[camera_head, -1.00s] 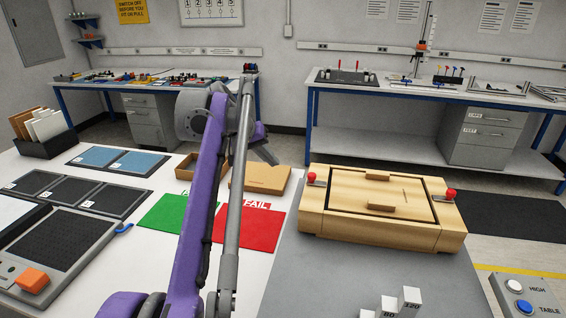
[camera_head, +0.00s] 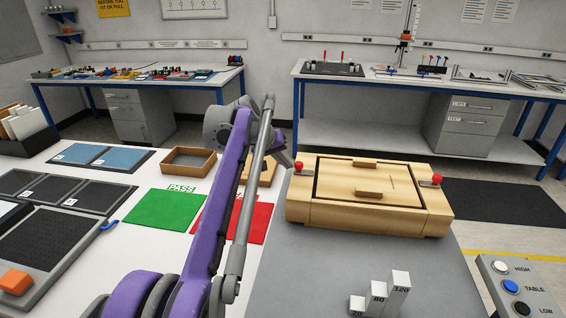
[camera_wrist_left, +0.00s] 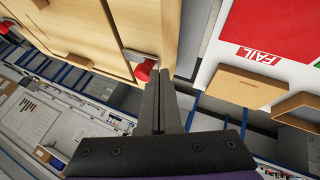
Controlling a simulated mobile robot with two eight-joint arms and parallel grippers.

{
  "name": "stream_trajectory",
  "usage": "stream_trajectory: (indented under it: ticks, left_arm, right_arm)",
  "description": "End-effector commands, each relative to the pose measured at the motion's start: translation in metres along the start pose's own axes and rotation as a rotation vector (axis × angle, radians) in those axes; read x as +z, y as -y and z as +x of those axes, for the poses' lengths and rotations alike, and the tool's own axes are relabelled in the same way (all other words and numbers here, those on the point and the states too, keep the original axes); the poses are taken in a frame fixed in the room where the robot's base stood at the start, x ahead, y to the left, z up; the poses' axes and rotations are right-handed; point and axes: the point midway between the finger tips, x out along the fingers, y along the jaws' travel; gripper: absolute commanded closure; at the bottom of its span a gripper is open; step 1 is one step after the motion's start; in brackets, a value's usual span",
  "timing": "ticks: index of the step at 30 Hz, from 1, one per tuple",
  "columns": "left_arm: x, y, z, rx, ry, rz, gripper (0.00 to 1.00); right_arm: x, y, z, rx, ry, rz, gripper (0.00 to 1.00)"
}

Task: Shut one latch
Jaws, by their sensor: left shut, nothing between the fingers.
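A pale wooden box (camera_head: 330,215) with a framed lid stands on the grey bench top. It has two red-knobbed latches, the left latch (camera_head: 298,166) at its left end and the right latch (camera_head: 437,180) at its right end. My left gripper (camera_head: 288,157) is at the far left corner of the box, close beside the left latch knob and partly behind my purple arm. In the left wrist view my shut, empty fingers (camera_wrist_left: 166,78) lie just beside a red knob (camera_wrist_left: 143,72) on a metal lever. I cannot tell whether they touch. My right gripper is not in view.
Stepped blocks (camera_head: 378,296) stand in front of the box, and a button panel (camera_head: 520,288) is at the lower right. Green PASS (camera_head: 165,208) and red FAIL (camera_head: 258,222) mats lie left of the box. An open cardboard tray (camera_head: 188,162) sits behind them.

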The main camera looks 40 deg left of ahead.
Motion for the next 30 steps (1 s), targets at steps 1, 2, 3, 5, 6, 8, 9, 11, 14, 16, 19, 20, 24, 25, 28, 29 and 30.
stream_trajectory:
  ticks: [1, 2, 3, 5, 6, 8, 9, 11, 14, 16, 19, 20, 24, 25, 28, 29, 30]
  left_arm:
    - [0.000, 0.000, 0.000, 0.000, 0.000, 0.000, 1.00]
    - [0.000, 0.000, 0.000, 0.000, 0.000, 0.000, 1.00]
    - [0.000, -0.002, 0.000, 0.000, 0.000, 0.001, 1.00]
    - [0.002, -0.008, 0.002, 0.002, 0.001, 0.002, 1.00]
    - [0.003, -0.015, 0.005, 0.002, 0.001, 0.002, 1.00]
    - [0.006, -0.026, 0.009, 0.003, 0.003, 0.003, 1.00]
    - [0.007, -0.032, 0.011, 0.003, 0.003, 0.003, 1.00]
    - [0.009, -0.039, 0.014, 0.003, 0.001, 0.002, 1.00]
    - [0.011, -0.045, 0.017, 0.002, 0.001, 0.002, 1.00]
    - [0.012, -0.045, 0.017, 0.003, 0.001, 0.000, 1.00]
    - [0.012, -0.045, 0.018, 0.003, 0.002, 0.000, 1.00]
    - [0.012, -0.045, 0.018, 0.004, 0.002, 0.000, 1.00]
    - [0.012, -0.046, 0.018, 0.005, 0.004, 0.001, 1.00]
    - [0.012, -0.046, 0.018, 0.005, 0.004, 0.001, 1.00]
    - [0.012, -0.046, 0.018, 0.006, 0.004, 0.001, 1.00]
    - [0.012, -0.046, 0.017, 0.006, 0.005, 0.002, 1.00]
    - [0.012, -0.046, 0.017, 0.006, 0.004, 0.002, 1.00]
  right_arm:
    - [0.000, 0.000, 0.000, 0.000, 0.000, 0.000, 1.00]
    - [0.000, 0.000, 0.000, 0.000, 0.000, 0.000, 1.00]
    - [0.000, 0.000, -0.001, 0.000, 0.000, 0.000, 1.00]
    - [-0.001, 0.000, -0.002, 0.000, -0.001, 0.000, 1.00]
    - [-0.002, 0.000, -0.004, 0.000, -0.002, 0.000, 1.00]
    - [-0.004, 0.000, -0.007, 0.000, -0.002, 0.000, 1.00]
    - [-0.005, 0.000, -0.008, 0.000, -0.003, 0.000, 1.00]
    - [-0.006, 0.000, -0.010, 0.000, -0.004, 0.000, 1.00]
    - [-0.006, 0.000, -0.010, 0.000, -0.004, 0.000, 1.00]
    - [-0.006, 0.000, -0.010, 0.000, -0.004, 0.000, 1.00]
    - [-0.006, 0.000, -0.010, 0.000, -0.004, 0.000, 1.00]
    - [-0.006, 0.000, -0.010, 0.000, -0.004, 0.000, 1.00]
    - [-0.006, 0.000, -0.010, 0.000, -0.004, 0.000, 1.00]
    - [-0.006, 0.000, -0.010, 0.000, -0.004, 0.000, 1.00]
    - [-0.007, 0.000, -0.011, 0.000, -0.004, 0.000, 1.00]
    - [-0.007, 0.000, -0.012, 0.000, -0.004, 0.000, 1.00]
    - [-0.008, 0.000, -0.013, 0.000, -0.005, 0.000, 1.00]
